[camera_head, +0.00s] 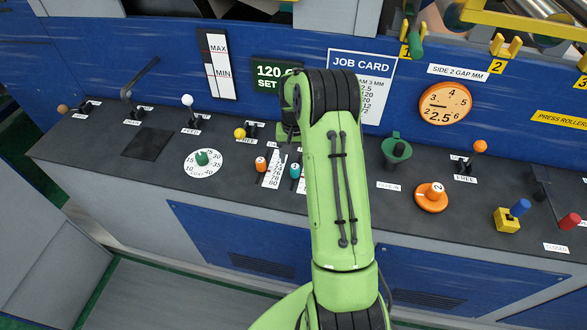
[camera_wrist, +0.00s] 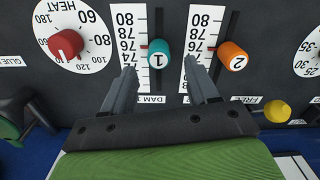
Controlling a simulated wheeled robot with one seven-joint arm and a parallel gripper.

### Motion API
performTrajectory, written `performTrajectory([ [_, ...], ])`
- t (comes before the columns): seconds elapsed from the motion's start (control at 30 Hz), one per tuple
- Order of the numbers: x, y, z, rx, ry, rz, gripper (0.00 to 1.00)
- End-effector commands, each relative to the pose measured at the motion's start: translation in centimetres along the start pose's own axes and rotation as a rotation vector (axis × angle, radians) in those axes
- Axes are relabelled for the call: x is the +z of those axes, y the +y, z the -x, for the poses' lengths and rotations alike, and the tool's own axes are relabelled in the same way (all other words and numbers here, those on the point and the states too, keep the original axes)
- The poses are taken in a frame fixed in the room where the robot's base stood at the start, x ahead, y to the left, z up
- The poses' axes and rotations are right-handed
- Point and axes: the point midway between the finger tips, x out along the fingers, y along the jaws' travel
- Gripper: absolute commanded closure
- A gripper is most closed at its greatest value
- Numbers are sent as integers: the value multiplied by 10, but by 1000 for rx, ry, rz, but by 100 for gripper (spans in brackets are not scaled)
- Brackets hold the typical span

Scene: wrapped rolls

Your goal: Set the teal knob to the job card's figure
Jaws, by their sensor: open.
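The teal knob (camera_wrist: 159,53), marked 1, stands on the DAM 1 scale (camera_wrist: 129,18) in the wrist view. It sits beside the middle figures; its exact mark is hard to read. My gripper (camera_wrist: 160,64) is open, its fingertips on either side of the knob's near part, with gaps visible. Nothing is held. The teal knob also shows in the head view (camera_head: 295,171), left of my arm. The job card (camera_head: 361,62) is on the blue back panel. My arm hides the card's left part, so the row names cannot be read; 2.5, 120 and 72 seem visible.
An orange knob (camera_wrist: 232,55), marked 2, stands close to the right finger in the wrist view. A red heat knob (camera_wrist: 66,45) is to the left and a yellow ball knob (camera_wrist: 277,111) to the right. A green dial knob (camera_head: 202,158) stands farther left in the head view.

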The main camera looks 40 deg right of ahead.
Motion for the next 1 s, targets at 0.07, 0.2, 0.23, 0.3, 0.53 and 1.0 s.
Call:
performTrajectory([
  [0.07,1,0,-21,0,-4,-1,41],
  [0.2,0,1,-48,1,-3,-1,41],
  [0.23,0,1,-52,1,-2,-1,41],
  [0.3,0,1,-60,1,-1,-1,41],
  [0.53,0,1,-64,1,2,-1,41],
  [1.0,0,0,-64,0,1,0,100],
])
